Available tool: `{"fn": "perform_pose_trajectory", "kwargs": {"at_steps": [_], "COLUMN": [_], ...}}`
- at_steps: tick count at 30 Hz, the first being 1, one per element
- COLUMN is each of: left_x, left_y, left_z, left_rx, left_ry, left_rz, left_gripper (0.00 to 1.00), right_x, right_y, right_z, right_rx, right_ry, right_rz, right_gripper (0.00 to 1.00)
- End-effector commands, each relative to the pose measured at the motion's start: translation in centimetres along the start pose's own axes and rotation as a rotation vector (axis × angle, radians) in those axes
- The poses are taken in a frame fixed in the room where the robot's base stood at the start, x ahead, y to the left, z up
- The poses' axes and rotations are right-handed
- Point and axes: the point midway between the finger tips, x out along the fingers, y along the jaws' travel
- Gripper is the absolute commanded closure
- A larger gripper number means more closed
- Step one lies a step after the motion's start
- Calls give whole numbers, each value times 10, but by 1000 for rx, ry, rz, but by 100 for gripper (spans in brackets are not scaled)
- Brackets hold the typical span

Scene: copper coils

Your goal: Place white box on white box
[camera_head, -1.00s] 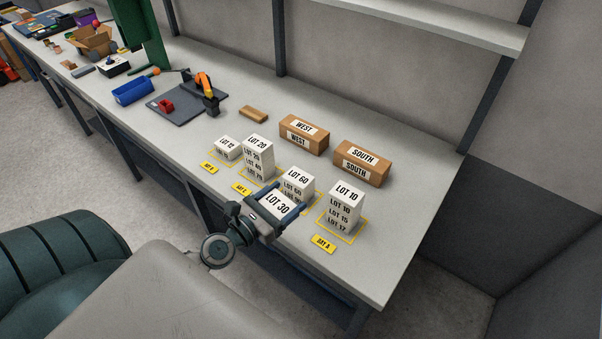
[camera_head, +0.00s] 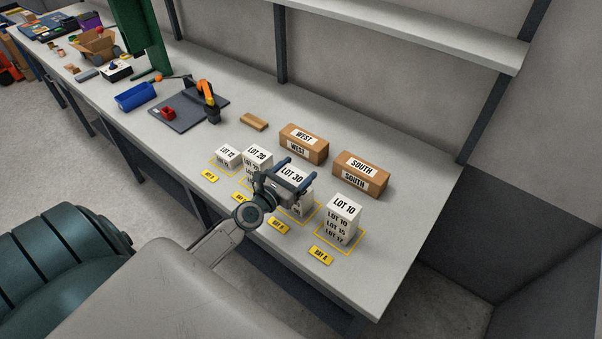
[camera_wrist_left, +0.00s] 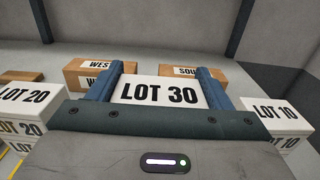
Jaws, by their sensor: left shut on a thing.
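My left gripper (camera_head: 295,173) is shut on the white LOT 30 box (camera_head: 291,179), one blue finger on each side. The left wrist view shows this box (camera_wrist_left: 160,93) level between the fingers. It is over the white stack (camera_head: 307,204) that showed LOT 60 on top, now mostly hidden by box and gripper. I cannot tell whether the box touches that stack. A white LOT 20 stack (camera_head: 258,155) stands to the left, partly behind my gripper, with a small LOT 12 stack (camera_head: 228,154) further left. The LOT 10 stack (camera_head: 344,207) stands to the right.
Brown WEST (camera_head: 304,143) and SOUTH (camera_head: 361,174) boxes stand close behind the stacks. Yellow bay labels, such as the right one (camera_head: 321,256), lie along the front. A wooden block (camera_head: 254,122) and a dark mat (camera_head: 188,113) lie further left. The table's right end is clear.

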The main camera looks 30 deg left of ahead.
Motion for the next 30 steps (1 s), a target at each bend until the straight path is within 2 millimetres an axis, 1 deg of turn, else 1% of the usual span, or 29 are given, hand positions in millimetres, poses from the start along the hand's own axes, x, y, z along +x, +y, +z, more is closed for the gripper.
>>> {"fn": "perform_pose_trajectory", "kwargs": {"at_steps": [1,3,8,10,12,15,18,26,30], "left_x": [8,15,23,30,27,27,27,27,27], "left_y": [1,2,4,4,4,4,4,4,4], "left_z": [-1,-2,-2,-2,-16,-30,-39,-37,-41], "left_rx": [0,1,1,0,0,0,0,0,0], "left_ry": [-2,-1,-1,-2,0,0,0,0,0], "left_rz": [0,0,0,0,-1,-1,-1,-1,0], "left_gripper": [55,55,55,55,55,55,55,55,55], "right_x": [1,2,3,4,17,30,39,38,42], "right_y": [2,3,6,7,7,7,6,3,0], "right_z": [-2,-5,-8,-8,-6,-4,-3,-3,-3], "right_rx": [0,-1,-2,-3,-3,-3,-3,-2,-1], "right_ry": [3,6,10,10,9,8,8,8,8], "right_rz": [2,3,7,8,9,9,9,6,3], "right_gripper": [64,64,64,64,64,64,64,64,64]}}
